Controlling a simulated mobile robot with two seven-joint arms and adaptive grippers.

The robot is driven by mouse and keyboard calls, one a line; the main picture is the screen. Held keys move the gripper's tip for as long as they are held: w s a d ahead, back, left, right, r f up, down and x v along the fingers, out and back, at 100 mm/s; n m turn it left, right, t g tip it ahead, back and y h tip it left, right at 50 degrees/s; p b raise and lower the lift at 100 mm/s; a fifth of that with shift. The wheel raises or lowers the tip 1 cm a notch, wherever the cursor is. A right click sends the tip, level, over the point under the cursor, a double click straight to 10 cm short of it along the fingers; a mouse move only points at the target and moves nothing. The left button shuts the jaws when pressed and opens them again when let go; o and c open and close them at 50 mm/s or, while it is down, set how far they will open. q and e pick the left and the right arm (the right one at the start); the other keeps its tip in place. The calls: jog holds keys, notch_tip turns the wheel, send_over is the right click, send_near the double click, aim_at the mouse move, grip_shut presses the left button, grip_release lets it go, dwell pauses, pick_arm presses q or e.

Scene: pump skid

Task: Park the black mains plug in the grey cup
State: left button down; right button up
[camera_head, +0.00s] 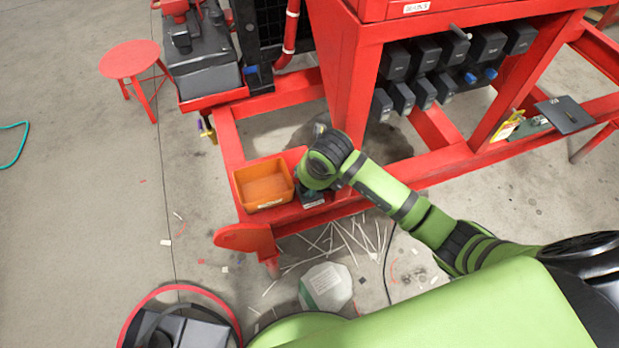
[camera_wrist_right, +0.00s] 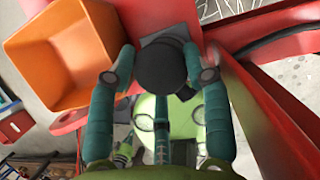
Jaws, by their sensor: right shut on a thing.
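In the right wrist view the black mains plug (camera_wrist_right: 160,72) shows as a round dark body between the fingers of my right gripper (camera_wrist_right: 160,58), which is shut on it. A grey piece (camera_wrist_right: 168,36) shows just beyond the plug, mostly covered by it; it may be the grey cup. I cannot tell whether plug and grey piece touch. In the head view my right gripper (camera_head: 309,190) is low over the red frame, right beside the orange bin, and its own wrist hides the plug. A dark grey part with a white label (camera_head: 313,202) shows under it. My left gripper is out of view.
The open orange bin (camera_head: 264,184) stands close left of my right gripper on the red frame (camera_head: 292,212). A red upright panel (camera_head: 345,70) rises behind. Black boxes (camera_head: 425,70) hang at the upper right. White sticks (camera_head: 350,240) litter the floor in front.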

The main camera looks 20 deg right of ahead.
jog(key=o, duration=1.4)
